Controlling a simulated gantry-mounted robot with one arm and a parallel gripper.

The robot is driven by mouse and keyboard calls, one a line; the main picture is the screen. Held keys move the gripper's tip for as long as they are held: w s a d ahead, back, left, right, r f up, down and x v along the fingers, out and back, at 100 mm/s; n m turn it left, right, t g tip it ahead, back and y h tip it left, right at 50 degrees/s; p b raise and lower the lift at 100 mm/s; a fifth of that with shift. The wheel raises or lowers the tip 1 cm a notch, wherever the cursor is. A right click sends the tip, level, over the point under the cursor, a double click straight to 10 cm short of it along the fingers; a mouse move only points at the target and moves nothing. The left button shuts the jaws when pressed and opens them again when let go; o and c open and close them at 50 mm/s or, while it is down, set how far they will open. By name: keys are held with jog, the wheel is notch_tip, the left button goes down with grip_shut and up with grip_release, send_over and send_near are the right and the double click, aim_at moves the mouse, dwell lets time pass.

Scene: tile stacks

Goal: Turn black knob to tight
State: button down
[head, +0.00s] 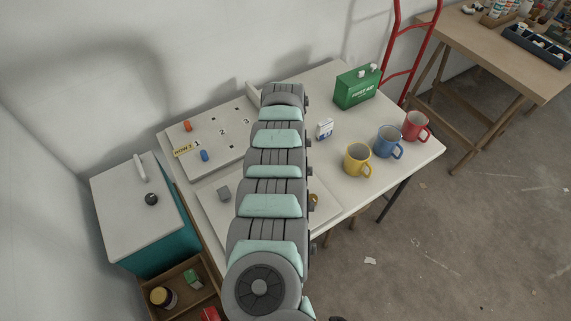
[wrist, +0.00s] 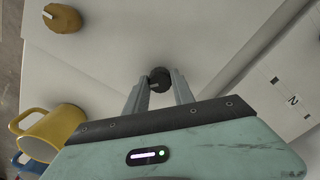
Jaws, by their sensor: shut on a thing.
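The black knob (wrist: 160,76) is between the fingertips of my gripper (wrist: 157,86) in the wrist view. The fingers are shut on its sides, and a small pale mark shows near its lower left edge. The knob stands on a pale panel (wrist: 190,30), which also shows in the head view (head: 210,215). In the head view my arm covers the knob and my gripper. I see no readable "tight" label.
A brown knob (wrist: 63,18) is on the same panel. A yellow mug (head: 357,159), blue mug (head: 388,142) and red mug (head: 415,126) stand to the right.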

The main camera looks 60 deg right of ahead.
jog(key=m+b, duration=0.3)
jog(key=m, duration=0.2)
jog(key=shift+m, duration=0.3)
jog(key=shift+m+b, duration=0.75)
jog(key=shift+m, duration=1.15)
jog(key=shift+d+r, duration=0.1)
jog(key=c, duration=1.1)
grip_release()
jog(key=shift+o, duration=0.2)
notch_tip(320, 180, up, 11)
